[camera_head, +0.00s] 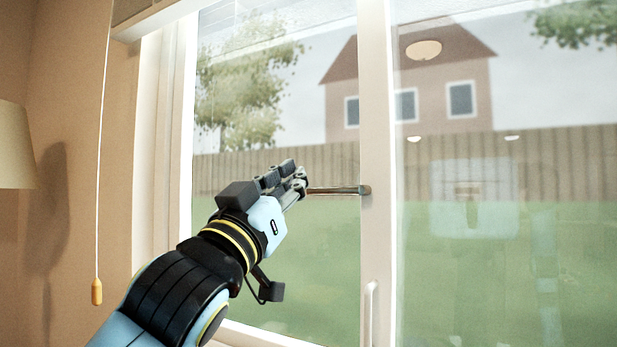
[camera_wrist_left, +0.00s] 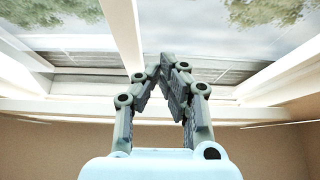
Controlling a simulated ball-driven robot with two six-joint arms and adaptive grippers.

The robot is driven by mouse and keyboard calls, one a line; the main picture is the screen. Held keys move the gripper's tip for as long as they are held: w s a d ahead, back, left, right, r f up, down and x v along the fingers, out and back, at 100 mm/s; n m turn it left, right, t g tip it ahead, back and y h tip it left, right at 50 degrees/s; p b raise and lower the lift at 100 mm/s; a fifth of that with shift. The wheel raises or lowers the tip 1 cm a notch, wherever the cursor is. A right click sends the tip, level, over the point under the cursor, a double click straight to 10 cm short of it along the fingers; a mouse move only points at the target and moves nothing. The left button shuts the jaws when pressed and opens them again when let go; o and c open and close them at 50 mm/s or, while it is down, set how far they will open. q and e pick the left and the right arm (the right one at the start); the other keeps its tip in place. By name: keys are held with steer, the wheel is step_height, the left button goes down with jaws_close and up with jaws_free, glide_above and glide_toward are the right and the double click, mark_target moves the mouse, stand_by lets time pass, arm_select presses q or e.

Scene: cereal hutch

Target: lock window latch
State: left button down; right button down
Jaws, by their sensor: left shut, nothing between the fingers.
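The window latch (camera_head: 342,190) is a thin brownish metal lever. It lies about level and reaches left from its pivot on the white middle post of the window. My left gripper (camera_head: 303,181) is at the free left end of the lever. Its fingers are shut with nothing between them. The fingertips overlap the lever's end in the head view, and I cannot tell if they touch it. In the left wrist view the closed fingertips (camera_wrist_left: 168,66) point toward the window, and I cannot make out the latch there. My right gripper is not in view.
A blind cord with an orange tassel (camera_head: 97,292) hangs at the left. A lampshade (camera_head: 14,145) is at the left edge. The glass shows a faint reflection of me.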

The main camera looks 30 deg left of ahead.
arm_select(q)
step_height(320, 180, up, 5)
steer(key=p, duration=0.5)
glide_above(342, 191)
steer(key=s+a, duration=0.3)
steer(key=shift+w+f+b, duration=0.2)
steer(key=shift+f+b, duration=0.4)
steer(key=shift+f, duration=0.45)
steer(key=shift+w+f+b, duration=0.15)
steer(key=shift+f+b, duration=0.45)
steer(key=shift+f, duration=0.4)
